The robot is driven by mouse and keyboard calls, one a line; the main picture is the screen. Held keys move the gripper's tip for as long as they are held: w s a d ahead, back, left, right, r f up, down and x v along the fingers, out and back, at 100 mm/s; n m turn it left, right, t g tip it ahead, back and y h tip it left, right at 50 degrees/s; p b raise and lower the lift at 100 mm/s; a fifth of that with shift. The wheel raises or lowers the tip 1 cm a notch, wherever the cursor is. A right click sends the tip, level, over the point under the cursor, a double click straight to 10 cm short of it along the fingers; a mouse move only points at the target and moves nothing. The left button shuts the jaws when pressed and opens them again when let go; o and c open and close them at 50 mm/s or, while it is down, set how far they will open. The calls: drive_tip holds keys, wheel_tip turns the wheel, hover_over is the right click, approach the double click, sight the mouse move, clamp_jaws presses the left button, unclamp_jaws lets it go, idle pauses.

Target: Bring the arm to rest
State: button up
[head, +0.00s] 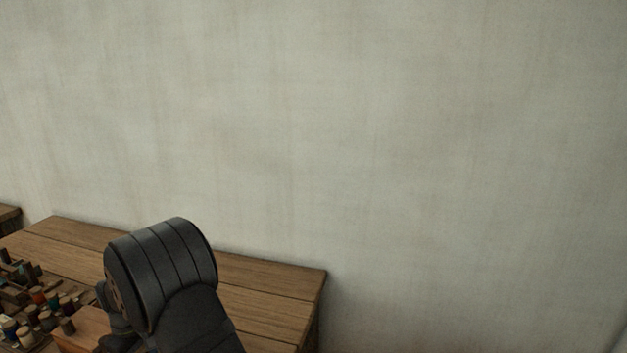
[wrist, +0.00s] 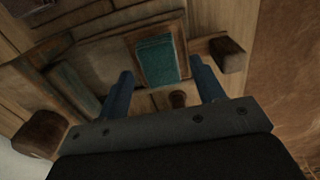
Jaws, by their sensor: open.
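My gripper (wrist: 163,92) shows in the wrist view with its two blue fingers spread apart. It is open, and nothing is held between the fingers. A teal block-like thing (wrist: 158,60) lies beyond the fingertips, in or on a wooden structure. I cannot tell how far it is from the fingers. In the head view my dark arm (head: 165,275) is bent above the wooden table, and the gripper itself is out of sight there.
A wooden table (head: 270,285) stands against a bare plaster wall (head: 350,130). Several small spools (head: 40,310) crowd its left part. The table's right part looks clear. In the wrist view, brown wooden blocks (wrist: 228,54) flank the gripper at right and lower left (wrist: 40,133).

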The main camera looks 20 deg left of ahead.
drive_tip(key=shift+r, duration=0.95)
